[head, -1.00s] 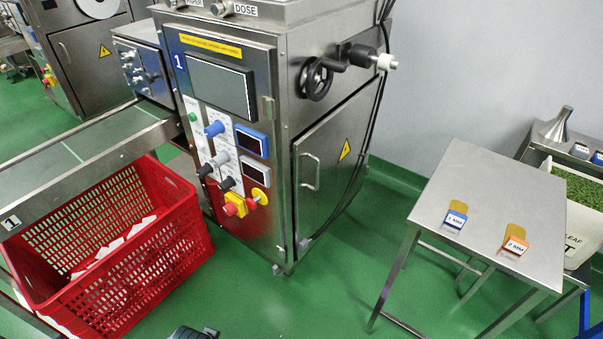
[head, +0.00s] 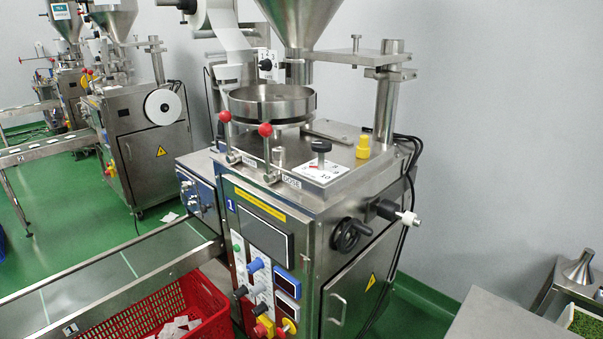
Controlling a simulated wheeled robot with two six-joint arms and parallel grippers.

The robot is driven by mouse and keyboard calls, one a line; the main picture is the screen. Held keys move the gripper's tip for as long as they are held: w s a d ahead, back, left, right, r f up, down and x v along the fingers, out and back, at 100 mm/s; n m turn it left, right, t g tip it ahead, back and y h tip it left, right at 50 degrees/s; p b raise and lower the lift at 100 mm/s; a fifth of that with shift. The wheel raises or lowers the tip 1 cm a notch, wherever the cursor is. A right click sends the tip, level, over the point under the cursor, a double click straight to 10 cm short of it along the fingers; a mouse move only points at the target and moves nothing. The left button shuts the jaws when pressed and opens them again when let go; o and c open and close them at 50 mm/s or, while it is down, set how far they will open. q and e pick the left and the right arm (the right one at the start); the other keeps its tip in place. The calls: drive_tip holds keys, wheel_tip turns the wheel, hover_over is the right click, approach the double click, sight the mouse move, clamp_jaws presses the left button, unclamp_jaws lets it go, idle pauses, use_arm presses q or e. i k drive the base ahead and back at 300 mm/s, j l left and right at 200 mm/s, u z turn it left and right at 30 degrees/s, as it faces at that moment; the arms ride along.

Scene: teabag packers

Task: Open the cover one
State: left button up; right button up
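The machine marked 1 (head: 290,222) stands in the middle of the head view. Its side door (head: 352,300) with a handle and a yellow warning sign looks shut. On its top are a round steel pan (head: 268,106) and two levers with red knobs, one (head: 225,117) at the left and one (head: 265,130) nearer the middle. A dial plate (head: 319,172) with a black knob and a yellow knob (head: 363,148) are to the right. I cannot tell which part is the cover named in the task. Neither of my grippers is in view.
A steel table (head: 500,322) is at the lower right. A handwheel (head: 350,234) sticks out of the machine's side. Other machines stand at the back left.

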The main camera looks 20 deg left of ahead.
sight(198, 197)
drive_tip(key=u, duration=1.3)
